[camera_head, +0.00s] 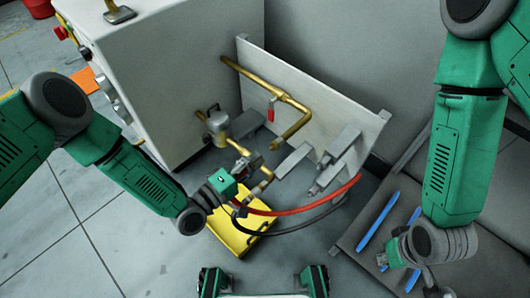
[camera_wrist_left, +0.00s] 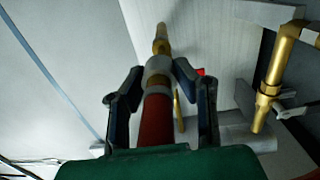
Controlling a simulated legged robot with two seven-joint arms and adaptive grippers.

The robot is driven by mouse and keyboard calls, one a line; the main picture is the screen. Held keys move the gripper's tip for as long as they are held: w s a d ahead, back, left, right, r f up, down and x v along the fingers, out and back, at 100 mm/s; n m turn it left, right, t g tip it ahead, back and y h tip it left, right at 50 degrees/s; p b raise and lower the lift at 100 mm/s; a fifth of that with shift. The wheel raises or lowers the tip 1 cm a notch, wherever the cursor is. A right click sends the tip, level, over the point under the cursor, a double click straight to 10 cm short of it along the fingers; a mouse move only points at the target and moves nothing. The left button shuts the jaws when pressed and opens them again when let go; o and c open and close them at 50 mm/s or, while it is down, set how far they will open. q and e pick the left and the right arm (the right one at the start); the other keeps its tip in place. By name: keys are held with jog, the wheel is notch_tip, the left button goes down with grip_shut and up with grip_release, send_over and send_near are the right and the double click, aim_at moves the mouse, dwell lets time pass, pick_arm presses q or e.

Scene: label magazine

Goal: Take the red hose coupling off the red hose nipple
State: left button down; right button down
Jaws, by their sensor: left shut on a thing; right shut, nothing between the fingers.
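In the left wrist view the red hose coupling, a grey sleeve (camera_wrist_left: 158,70) on the end of the red hose (camera_wrist_left: 155,118), lies between the two dark fingers of my left gripper (camera_wrist_left: 158,72). The gripper is shut on it. The brass nipple (camera_wrist_left: 160,46) is in line just beyond the sleeve; I cannot tell whether they still touch. In the head view my left gripper (camera_head: 246,192) is beside the brass pipework, and the red hose (camera_head: 305,209) curves away to the right.
A yellow tray (camera_head: 230,237) lies under the pipework. A black hose (camera_head: 305,228) runs below the red one. A white machine (camera_head: 180,75) and an upright panel (camera_head: 300,85) stand behind. Blue bars (camera_head: 378,222) lie on the grey surface near my right arm.

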pick_arm(q)
jog(key=shift+s+a, duration=0.3)
jog(key=shift+a, duration=0.1)
